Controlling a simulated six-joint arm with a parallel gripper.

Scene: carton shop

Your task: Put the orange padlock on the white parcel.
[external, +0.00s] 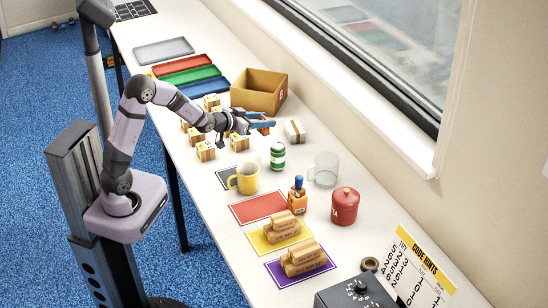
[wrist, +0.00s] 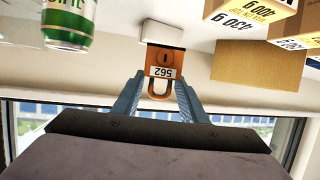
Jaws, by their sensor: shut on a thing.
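The orange padlock (wrist: 165,60), marked 562, shows in the wrist view with its shackle between my fingers. My gripper (wrist: 158,88) is shut on it. In the external view my gripper (external: 262,120) is over the table near the open carton, and a bit of the padlock (external: 264,130) shows below the blue fingers. The white parcel (external: 294,131), a small box with a brown band, sits on the table just right of my gripper. In the wrist view the parcel (wrist: 160,28) appears just beyond the padlock, partly hidden by it. I cannot tell whether they touch.
An open cardboard carton (external: 258,92) stands behind my gripper. Several small cartons (external: 205,151) stand to its left. A green can (external: 277,156), a yellow mug (external: 244,178) and a glass mug (external: 325,170) are nearer the front. The window wall borders the right side.

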